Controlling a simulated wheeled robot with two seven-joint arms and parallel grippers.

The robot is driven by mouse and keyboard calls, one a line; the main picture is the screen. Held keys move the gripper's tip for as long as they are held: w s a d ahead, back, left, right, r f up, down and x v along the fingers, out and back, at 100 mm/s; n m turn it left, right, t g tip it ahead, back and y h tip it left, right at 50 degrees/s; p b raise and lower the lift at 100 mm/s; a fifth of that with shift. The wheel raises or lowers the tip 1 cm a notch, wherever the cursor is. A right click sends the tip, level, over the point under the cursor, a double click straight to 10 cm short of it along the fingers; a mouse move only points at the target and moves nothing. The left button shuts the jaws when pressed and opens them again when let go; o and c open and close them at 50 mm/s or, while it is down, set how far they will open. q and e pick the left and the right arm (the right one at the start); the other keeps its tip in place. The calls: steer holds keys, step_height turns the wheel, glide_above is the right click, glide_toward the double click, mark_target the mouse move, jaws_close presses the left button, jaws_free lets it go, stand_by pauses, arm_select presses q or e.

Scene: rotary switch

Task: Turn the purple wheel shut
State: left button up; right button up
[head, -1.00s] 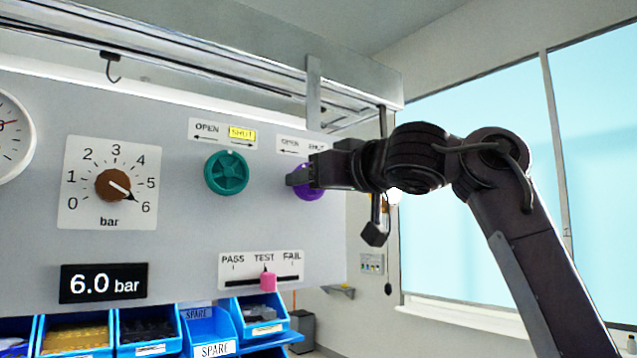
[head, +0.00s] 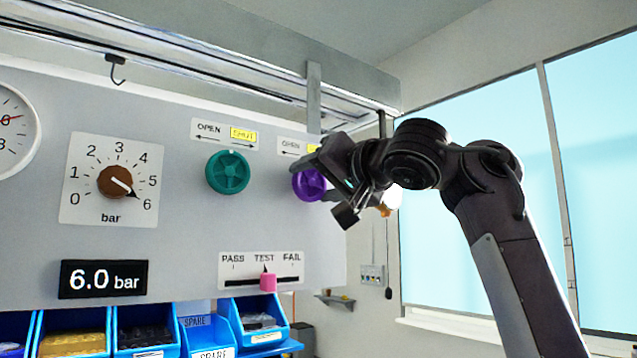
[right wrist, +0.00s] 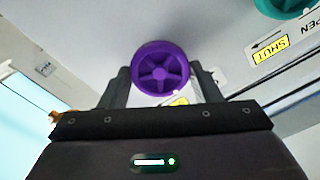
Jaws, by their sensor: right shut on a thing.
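The purple wheel (head: 307,185) is on the grey panel's right part, and my right gripper (head: 322,178) partly covers it. In the right wrist view the purple wheel (right wrist: 160,68) sits between the two fingers of my right gripper (right wrist: 161,72), which is shut on it. The OPEN/SHUT label (head: 292,147) above the wheel is partly hidden by the gripper; a yellow patch shows at its SHUT side. It also shows as a small yellow patch in the right wrist view (right wrist: 181,98). My left gripper is not in view.
A green wheel (head: 228,172) with its own label, SHUT lit yellow, is to the left. A brown dial (head: 115,182) points to 6; the display (head: 103,280) reads 6.0 bar. A pink slider (head: 268,282) stands near TEST. Blue bins (head: 163,335) line the panel's bottom.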

steer(key=shift+s+d+r, duration=0.1)
steer(key=shift+r, duration=0.2)
steer(key=o, duration=0.7)
steer(key=shift+c, duration=0.2)
steer(key=o, duration=0.3)
steer(key=shift+w+f, duration=0.2)
steer(key=shift+o, duration=0.2)
steer(key=shift+s, duration=0.1)
steer(key=shift+s+d+f+b, duration=0.15)
steer(key=shift+s+b, duration=0.1)
steer(key=shift+b, duration=0.2)
steer(key=b+v, duration=0.4)
steer(key=v, duration=0.3)
